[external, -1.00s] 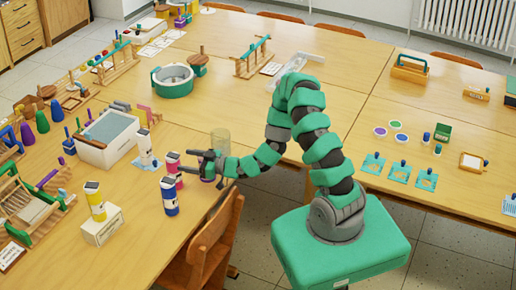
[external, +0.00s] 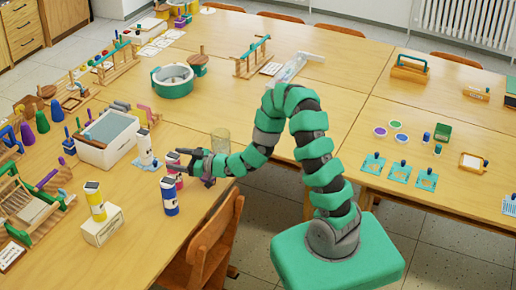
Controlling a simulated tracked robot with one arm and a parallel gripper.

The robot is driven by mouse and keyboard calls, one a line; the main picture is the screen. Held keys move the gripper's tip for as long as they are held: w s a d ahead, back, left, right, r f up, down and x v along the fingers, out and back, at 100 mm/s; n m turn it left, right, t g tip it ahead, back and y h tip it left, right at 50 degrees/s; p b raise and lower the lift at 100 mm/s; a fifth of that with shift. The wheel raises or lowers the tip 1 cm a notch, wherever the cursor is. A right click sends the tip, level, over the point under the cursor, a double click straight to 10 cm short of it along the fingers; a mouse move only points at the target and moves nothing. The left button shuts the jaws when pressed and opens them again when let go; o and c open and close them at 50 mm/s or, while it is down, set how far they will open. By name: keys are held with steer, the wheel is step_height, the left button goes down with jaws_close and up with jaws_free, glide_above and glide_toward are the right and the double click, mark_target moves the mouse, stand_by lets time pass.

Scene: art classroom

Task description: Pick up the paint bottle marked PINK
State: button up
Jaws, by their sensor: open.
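The pink paint bottle (external: 172,170) stands upright on the left table, behind the blue bottle. Its lettering is too small to read, and its upper part is hidden by my gripper. My gripper (external: 177,158) is open and reaches in from the right at the height of the bottle's top. One dark finger lies across the top in this view; whether the fingers touch the bottle or lie on both sides of it, I cannot tell. The blue bottle (external: 169,199) stands just in front, close to the pink one.
A white bottle (external: 144,148) stands behind on a blue patterned sheet. A yellow bottle (external: 95,203) stands to the left, beside a cream box (external: 102,228). A clear glass jar (external: 220,140) stands behind my wrist. A wooden chair (external: 208,245) is at the table's near edge.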

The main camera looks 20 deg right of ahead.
jaws_close()
steer(key=shift+r, duration=0.15)
